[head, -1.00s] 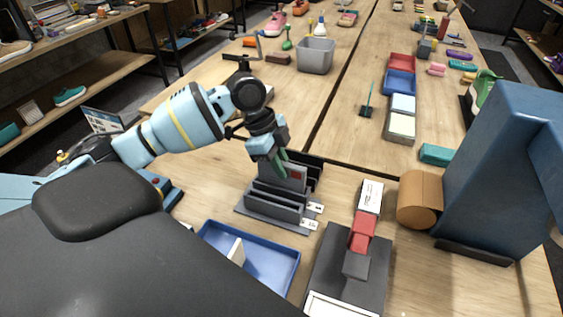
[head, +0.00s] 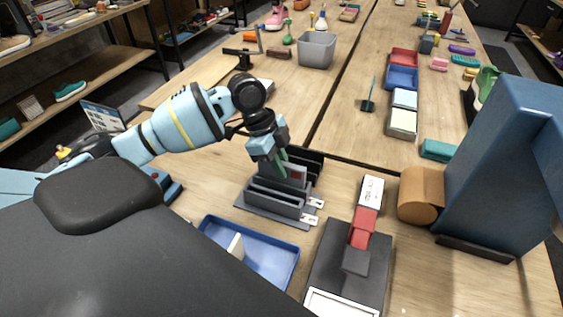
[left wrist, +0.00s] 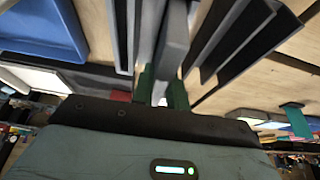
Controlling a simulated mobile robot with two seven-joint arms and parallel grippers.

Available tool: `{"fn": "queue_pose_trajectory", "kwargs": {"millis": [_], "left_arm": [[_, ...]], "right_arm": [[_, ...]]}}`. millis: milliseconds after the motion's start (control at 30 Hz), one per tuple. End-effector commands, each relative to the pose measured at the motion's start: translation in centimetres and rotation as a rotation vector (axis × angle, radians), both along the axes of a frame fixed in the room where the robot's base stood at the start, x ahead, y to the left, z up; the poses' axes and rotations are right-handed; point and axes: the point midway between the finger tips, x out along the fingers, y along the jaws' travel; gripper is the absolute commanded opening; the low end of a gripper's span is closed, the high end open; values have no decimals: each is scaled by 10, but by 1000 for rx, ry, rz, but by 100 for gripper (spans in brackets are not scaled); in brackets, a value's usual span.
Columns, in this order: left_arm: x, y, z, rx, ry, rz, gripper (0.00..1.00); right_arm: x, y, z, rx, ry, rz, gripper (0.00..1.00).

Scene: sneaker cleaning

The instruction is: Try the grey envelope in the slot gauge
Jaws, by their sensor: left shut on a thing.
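The slot gauge (head: 270,204) is a dark grey rack of upright plates on a flat base, with small white tags on its right side. My left gripper (head: 282,162) is over it, pointing down, its green fingers shut on the grey envelope (head: 297,172). The envelope carries a red patch and stands upright among the gauge's plates; its lower edge is hidden, so I cannot tell how deep it sits. In the left wrist view, the grey envelope (left wrist: 173,48) lies between the green fingers (left wrist: 161,88), with gauge plates on both sides. My right gripper is not in view.
A blue tray (head: 262,262) with a white piece is in front of the gauge. A dark grey stand with a red block (head: 363,228) is to the right, then a brown roll (head: 417,195) and a large blue body (head: 510,165). A grey bin (head: 316,52) stands farther back.

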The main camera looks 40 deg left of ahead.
Motion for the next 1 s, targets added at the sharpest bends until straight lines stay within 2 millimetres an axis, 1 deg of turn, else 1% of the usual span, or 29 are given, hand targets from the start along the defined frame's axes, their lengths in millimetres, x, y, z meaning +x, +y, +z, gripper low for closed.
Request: {"fn": "queue_pose_trajectory", "kwargs": {"millis": [1000], "left_arm": [[0,0,-18,0,1,0,0]], "right_arm": [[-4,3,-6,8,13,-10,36]]}}
